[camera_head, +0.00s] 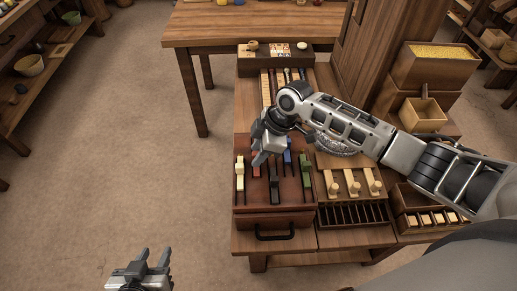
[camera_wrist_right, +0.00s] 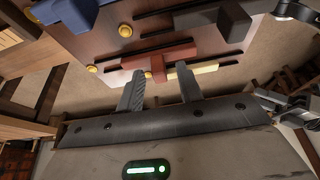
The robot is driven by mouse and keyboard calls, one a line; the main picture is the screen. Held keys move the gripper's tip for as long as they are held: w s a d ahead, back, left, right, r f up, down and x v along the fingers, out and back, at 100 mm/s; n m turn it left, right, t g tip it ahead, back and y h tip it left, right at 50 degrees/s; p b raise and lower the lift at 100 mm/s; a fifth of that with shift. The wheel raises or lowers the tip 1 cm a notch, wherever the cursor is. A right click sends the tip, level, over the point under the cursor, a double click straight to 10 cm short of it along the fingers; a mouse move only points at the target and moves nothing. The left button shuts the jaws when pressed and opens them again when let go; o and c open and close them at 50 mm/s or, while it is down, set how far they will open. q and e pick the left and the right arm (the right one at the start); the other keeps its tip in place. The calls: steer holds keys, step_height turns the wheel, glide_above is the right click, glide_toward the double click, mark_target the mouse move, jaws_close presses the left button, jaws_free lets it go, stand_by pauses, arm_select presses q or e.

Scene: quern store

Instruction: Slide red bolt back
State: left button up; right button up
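The red bolt (camera_head: 256,170) lies in its slot on a dark brown box (camera_head: 245,209), between a yellow bolt (camera_head: 240,172) and a black bolt (camera_head: 274,188). My right gripper (camera_head: 262,156) is over the far part of the box, close to the red bolt and partly covering it. In the right wrist view the red bolt (camera_wrist_right: 165,60) is just ahead of my right fingertips (camera_wrist_right: 159,72), its narrow end between them with gaps at the sides. The right fingers are apart. My left gripper (camera_head: 150,262) is open and empty above the floor.
A blue bolt (camera_head: 287,157) and a green bolt (camera_head: 305,172) share the box. Wooden pegs (camera_head: 353,183) stand on a board to its right. A table (camera_head: 250,25) is behind. The floor at left is clear.

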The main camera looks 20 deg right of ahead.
jaws_close()
steer(key=shift+w, duration=0.2)
steer(key=w+b, duration=0.1)
steer(key=w, duration=0.1)
steer(key=w+d+b, duration=0.1)
steer(key=shift+w+f+b, duration=0.15)
steer(key=shift+w+b, duration=0.2)
steer(key=shift+w+d+r, duration=0.1)
steer(key=shift+d+r, duration=0.05)
steer(key=shift+r, duration=0.15)
jaws_free()
steer(key=shift+w, duration=0.1)
arm_select(q)
steer(key=shift+s+d+f, duration=0.15)
steer(key=shift+d+f, duration=0.05)
steer(key=shift+f, duration=0.4)
arm_select(e)
steer(key=shift+f, duration=0.1)
